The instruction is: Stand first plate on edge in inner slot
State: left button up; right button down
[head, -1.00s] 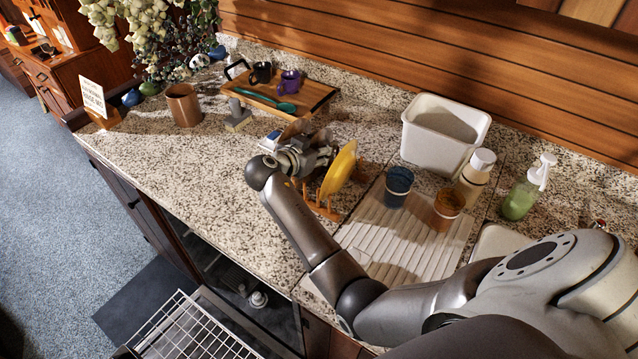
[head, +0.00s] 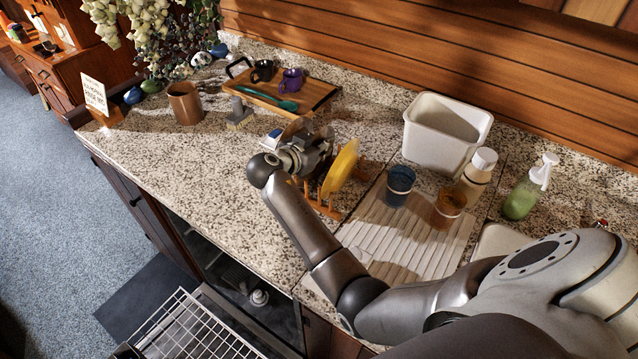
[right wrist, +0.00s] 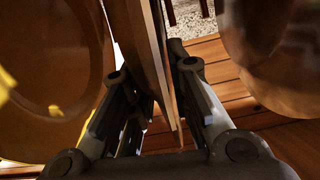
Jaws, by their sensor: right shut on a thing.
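A yellow plate (head: 343,168) stands on edge in a wooden dish rack (head: 325,211) on the granite counter. My right gripper (head: 312,148) is over the rack, just left of the yellow plate. In the right wrist view the gripper (right wrist: 160,110) is shut on a thin brown plate (right wrist: 148,60), seen nearly edge-on between the fingers. The yellow plate (right wrist: 45,70) is at the left of that view, apart from the held one. A brownish round surface (right wrist: 275,50) is at the right. The held plate's lower edge and its slot are hard to make out. My left gripper is not in view.
A ribbed drainboard (head: 400,245) with a blue cup (head: 399,186) and an orange cup (head: 448,208) is right of the rack. A white tub (head: 445,135) stands behind. A wooden tray (head: 285,98) with mugs is further back. The counter's left part is largely clear.

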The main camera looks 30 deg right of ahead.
jog(key=shift+r+p, duration=3.1)
jog(key=shift+r, duration=2.45)
